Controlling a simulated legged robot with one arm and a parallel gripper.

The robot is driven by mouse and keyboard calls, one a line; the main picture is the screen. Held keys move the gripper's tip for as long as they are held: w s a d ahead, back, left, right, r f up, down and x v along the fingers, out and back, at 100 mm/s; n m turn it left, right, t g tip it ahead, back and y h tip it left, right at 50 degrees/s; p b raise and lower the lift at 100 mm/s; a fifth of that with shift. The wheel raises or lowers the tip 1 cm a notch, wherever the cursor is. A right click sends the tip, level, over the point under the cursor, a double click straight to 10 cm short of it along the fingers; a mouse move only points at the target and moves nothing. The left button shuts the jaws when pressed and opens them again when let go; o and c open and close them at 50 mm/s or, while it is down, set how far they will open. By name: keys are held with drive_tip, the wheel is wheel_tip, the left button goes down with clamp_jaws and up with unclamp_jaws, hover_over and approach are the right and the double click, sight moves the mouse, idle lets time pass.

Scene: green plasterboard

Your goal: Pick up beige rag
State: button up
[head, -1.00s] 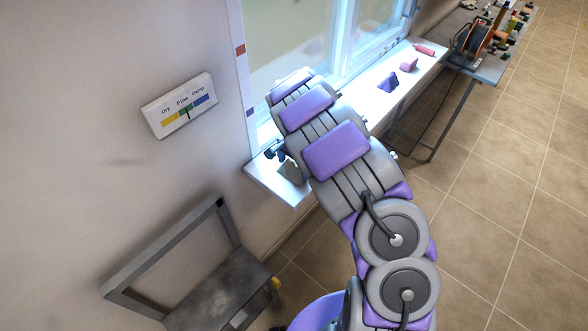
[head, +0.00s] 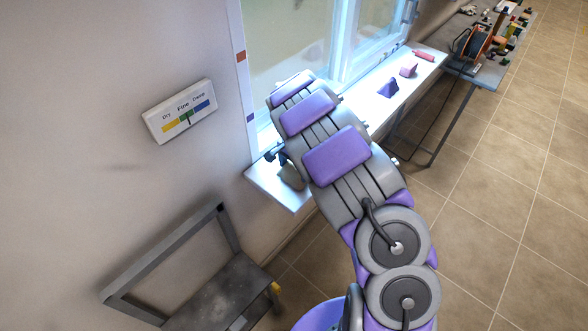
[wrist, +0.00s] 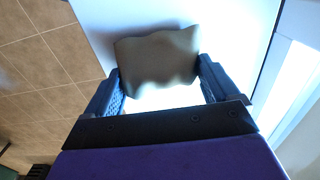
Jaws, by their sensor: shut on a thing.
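The beige rag (wrist: 158,62) shows in the wrist view between the two dark fingers of my gripper (wrist: 160,85), with wavy edges. My gripper is shut on it. In the head view a part of the rag (head: 291,178) shows beside my gripper (head: 274,156), over the near end of the white windowsill (head: 275,192). My arm hides much of the gripper and rag there. A dark shadow lies on the sill beside the rag in the wrist view. I cannot tell how far the rag is above the sill.
Purple (head: 388,88) and pink (head: 409,70) blocks and a red object (head: 423,55) lie farther along the sill. A workbench (head: 478,70) with tools stands at the back right. A grey chair (head: 215,290) stands at the lower left. A humidity gauge (head: 180,111) hangs on the wall.

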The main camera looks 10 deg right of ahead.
wheel_tip(320, 180, up, 2)
drive_tip(key=shift+r, duration=0.1)
drive_tip(key=shift+s+r, duration=0.2)
drive_tip(key=s+r, duration=0.1)
drive_tip(key=s, duration=1.4)
drive_tip(key=shift+s+d+r+p, duration=0.2)
drive_tip(key=shift+s+d+p, duration=0.1)
drive_tip(key=shift+d+p, duration=0.1)
